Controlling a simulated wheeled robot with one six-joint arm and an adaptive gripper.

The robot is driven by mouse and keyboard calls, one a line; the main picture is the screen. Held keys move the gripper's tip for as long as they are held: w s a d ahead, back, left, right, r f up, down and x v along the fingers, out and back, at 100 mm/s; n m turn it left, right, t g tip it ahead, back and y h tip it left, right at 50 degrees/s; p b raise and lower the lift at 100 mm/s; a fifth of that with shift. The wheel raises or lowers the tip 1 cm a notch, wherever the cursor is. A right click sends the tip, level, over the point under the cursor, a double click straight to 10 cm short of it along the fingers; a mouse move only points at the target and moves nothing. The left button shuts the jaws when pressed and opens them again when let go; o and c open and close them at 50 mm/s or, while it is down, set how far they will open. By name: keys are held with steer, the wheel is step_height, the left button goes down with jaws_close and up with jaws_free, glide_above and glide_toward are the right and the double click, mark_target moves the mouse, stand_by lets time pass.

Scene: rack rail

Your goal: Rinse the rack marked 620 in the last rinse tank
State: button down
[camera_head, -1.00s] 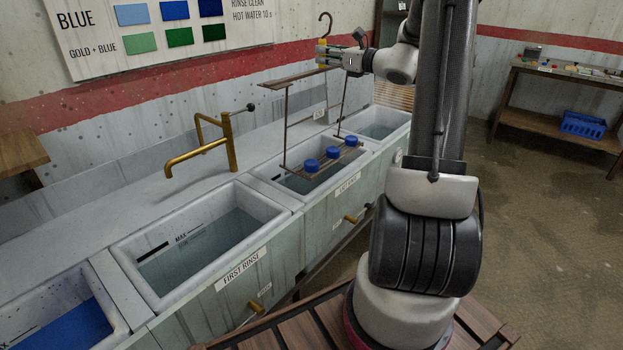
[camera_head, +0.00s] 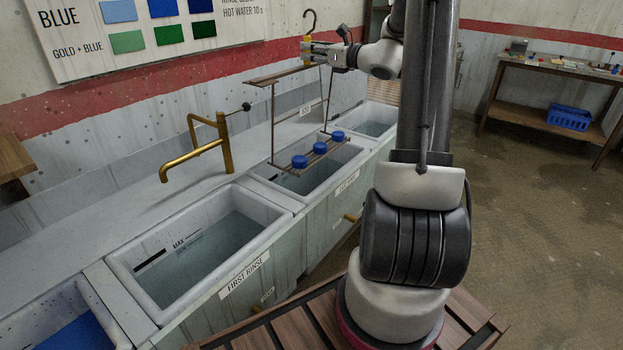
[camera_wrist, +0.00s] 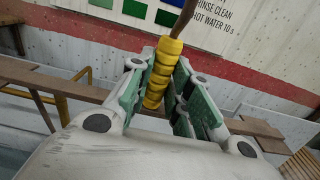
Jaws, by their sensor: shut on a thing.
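The rack (camera_head: 271,118) is a thin brown frame with a hook on top, a yellow grip and several blue round pieces along its lower bar. My gripper (camera_head: 313,52) is shut on the yellow grip (camera_wrist: 161,72), between green pads in the wrist view. That tank's label (camera_head: 347,183) seems to read last rinse. Whether the bar is below its rim is hard to tell.
The first rinse tank (camera_head: 284,216) holds clear water, nearer on the left. A tank with blue liquid (camera_head: 85,328) is at lower left. Another basin (camera_head: 375,128) lies beyond the middle tank. A brass tap (camera_head: 226,145) stands behind, left of the rack.

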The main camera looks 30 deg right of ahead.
step_height(320, 180, down, 18)
steer(key=shift+s+f, duration=0.15)
steer(key=shift+f, duration=0.05)
stand_by(0.7)
steer(key=shift+d, duration=0.1)
steer(key=shift+v, duration=0.8)
steer(key=shift+x, duration=1.65)
steer(key=shift+r, duration=0.1)
stand_by(1.5)
